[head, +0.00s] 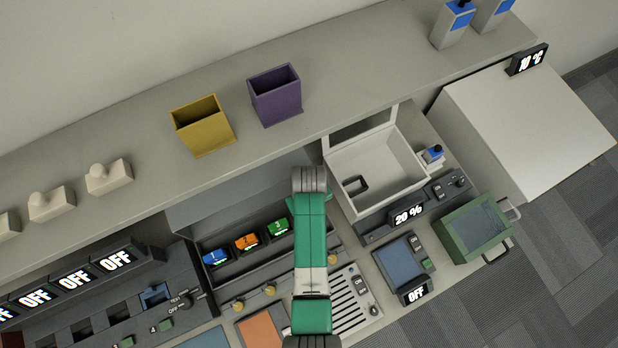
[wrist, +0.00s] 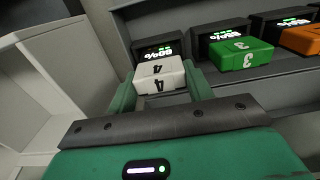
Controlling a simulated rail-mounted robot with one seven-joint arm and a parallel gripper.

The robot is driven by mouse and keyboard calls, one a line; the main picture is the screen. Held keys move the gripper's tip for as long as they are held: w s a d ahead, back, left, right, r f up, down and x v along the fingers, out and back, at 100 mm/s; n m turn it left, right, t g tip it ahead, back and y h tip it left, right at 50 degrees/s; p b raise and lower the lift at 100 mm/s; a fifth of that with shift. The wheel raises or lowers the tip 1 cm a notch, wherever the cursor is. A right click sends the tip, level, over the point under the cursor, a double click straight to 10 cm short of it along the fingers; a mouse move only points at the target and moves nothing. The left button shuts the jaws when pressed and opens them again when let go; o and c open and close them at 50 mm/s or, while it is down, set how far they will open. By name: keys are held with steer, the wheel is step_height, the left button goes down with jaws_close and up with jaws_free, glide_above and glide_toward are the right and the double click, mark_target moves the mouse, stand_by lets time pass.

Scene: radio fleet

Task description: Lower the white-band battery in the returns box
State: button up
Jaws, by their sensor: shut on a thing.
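The white-band battery (wrist: 160,75), marked 4, shows in the wrist view between the two green fingers of my gripper (wrist: 160,90), which is shut on it. It is in line with the other batteries, at the end of the rack by a dark display. I cannot tell whether it is clear of its slot. In the head view my green arm covers the battery and fingers. No box carries a readable returns label. A green open box (head: 478,230) with handles stands at the right, away from my arm.
The green-band battery (wrist: 241,54), marked 3, sits beside the held one, with an orange one (head: 246,242) and a blue one (head: 215,257) further along. A pale open-lidded container (head: 397,200) stands right of my arm. Yellow (head: 202,125) and purple (head: 276,95) bins stand on the shelf.

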steer(key=shift+f+b, duration=0.4)
steer(key=shift+f, duration=0.25)
steer(key=o, duration=1.1)
step_height(320, 180, up, 8)
steer(key=shift+f+p, duration=0.1)
steer(key=shift+p, duration=0.35)
